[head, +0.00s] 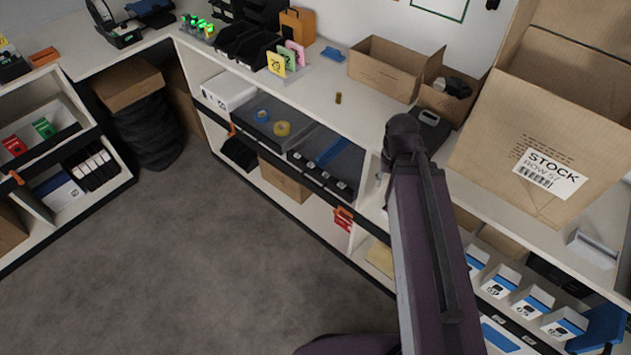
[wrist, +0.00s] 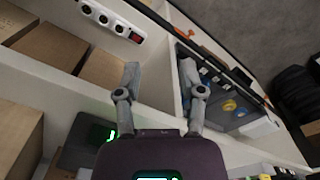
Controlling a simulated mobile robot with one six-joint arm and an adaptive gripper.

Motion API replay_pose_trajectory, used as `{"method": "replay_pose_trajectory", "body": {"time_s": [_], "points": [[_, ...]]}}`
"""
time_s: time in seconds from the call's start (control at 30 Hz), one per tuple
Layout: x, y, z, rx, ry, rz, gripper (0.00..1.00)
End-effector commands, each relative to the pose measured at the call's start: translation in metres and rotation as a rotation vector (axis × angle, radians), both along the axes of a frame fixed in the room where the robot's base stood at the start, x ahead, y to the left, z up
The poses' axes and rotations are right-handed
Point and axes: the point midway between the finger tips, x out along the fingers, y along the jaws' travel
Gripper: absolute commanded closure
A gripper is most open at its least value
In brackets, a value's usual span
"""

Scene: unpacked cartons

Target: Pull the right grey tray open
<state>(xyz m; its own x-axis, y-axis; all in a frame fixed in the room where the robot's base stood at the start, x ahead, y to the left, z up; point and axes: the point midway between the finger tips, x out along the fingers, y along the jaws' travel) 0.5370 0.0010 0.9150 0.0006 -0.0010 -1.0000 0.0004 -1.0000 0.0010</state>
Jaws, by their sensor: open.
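The right grey tray (head: 345,168) sits in the bay under the white counter, with a blue item lying in it and several small pale pieces along its front. Beside it on the left is another grey tray (head: 291,142) with a blue and a yellow tape roll. In the head view my arm hides the gripper. In the wrist view my gripper (wrist: 159,73) is open and empty, its two fingers spread above a white counter edge. Grey tray surfaces and the tape rolls (wrist: 229,105) show right of the fingers, apart from them; the boundary between the trays is unclear there.
A large stock carton (head: 500,140) and smaller open cartons (head: 385,68) stand on the counter near my arm. A power strip (wrist: 111,21) shows at the upper left of the wrist view. The grey floor (head: 220,240) before the shelves is clear.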

Motion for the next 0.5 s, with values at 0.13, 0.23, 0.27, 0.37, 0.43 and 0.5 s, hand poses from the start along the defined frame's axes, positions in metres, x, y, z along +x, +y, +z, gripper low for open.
{"method": "replay_pose_trajectory", "body": {"time_s": [0.13, 0.23, 0.27, 0.37, 0.43, 0.5], "points": [[0.0001, -0.0001, 0.0, 0.0, 0.0, 0.0, 0.49], [0.0001, -0.0001, 0.0, 0.0, 0.0, 0.0, 0.49], [0.0001, -0.0001, 0.0, 0.0, 0.0, 0.0, 0.49], [0.0002, -0.0001, -0.0002, 0.0, 0.0, 0.0, 0.49], [0.0006, 0.0001, -0.0015, -0.002, 0.0, 0.001, 0.49], [0.0016, 0.0007, -0.0044, -0.007, -0.001, 0.005, 0.49]]}}
